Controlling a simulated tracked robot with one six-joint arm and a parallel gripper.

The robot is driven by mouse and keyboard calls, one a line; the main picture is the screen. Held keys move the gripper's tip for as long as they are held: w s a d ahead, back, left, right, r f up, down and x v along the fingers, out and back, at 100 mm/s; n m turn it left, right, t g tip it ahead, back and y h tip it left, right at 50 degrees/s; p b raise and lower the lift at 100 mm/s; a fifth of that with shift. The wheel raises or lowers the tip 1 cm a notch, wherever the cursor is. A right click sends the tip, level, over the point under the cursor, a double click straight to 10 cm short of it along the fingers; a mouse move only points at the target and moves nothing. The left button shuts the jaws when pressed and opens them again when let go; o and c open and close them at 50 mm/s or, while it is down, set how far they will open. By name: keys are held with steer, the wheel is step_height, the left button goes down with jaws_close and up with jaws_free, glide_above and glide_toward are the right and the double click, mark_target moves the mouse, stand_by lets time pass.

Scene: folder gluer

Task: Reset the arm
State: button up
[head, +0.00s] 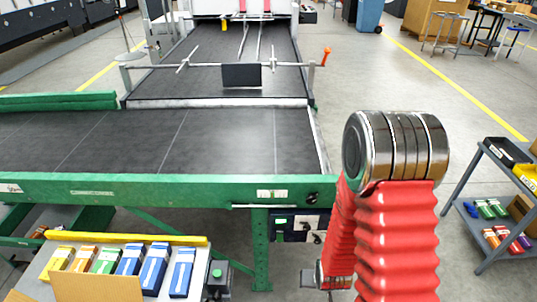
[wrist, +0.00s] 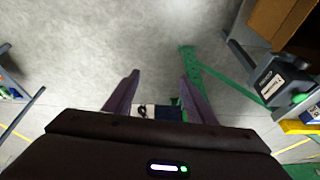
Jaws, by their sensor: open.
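My arm, with red bellows (head: 397,235) and a ringed metal joint (head: 397,146), stands upright at the right of the head view, in front of the green frame's right end. In the wrist view my gripper (wrist: 160,77) has its two dark purple fingers spread apart. Nothing shows between the fingertips except grey floor farther off. I cannot make out the gripper in the head view.
A green-framed conveyor (head: 150,188) with a dark belt spans the left and middle. A sloped tray (head: 212,266) of colored cartons stands at the lower left. A grey shelf cart (head: 495,235) is at the right. Open floor (head: 400,85) lies behind my arm.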

steer(key=s+r, duration=0.4)
steer(key=r, duration=0.9)
steer(key=s+r+t, duration=0.1)
steer(key=s+r, duration=0.3)
steer(key=r, duration=1)
steer(key=s+r+n, duration=0.1)
steer(key=s+r, duration=0.3)
steer(key=r, duration=0.9)
steer(key=shift+d+r+t, duration=0.2)
steer(key=shift+r+t, duration=0.05)
steer(key=shift+t, duration=0.05)
stand_by(3.7)
